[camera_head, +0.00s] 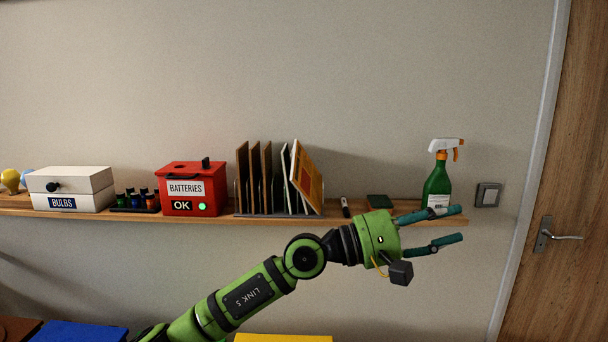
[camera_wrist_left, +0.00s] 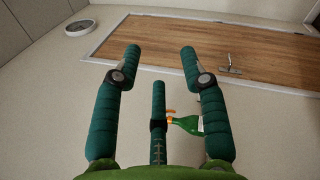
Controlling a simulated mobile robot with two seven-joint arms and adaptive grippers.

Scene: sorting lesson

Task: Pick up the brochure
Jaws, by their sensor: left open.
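The likely brochure (camera_head: 308,178) is a thin orange-faced sheet with a pale edge. It leans to the right at the right end of the rack (camera_head: 278,214) on the shelf, in the head view. Its lower part is partly hidden among the other pieces. My left gripper (camera_head: 460,224) is open and empty, to the right of the rack and lower, in front of the shelf's right end, its fingers pointing right. In the left wrist view the spread fingers (camera_wrist_left: 160,55) hold nothing, and the brochure does not show there. My right gripper is in neither view.
A green spray bottle (camera_head: 437,185) stands close behind my left fingers. A marker (camera_head: 345,208) and a dark green block (camera_head: 379,202) lie between rack and bottle. A red battery box (camera_head: 181,180) stands left of the rack. The door (camera_head: 565,150) is at right.

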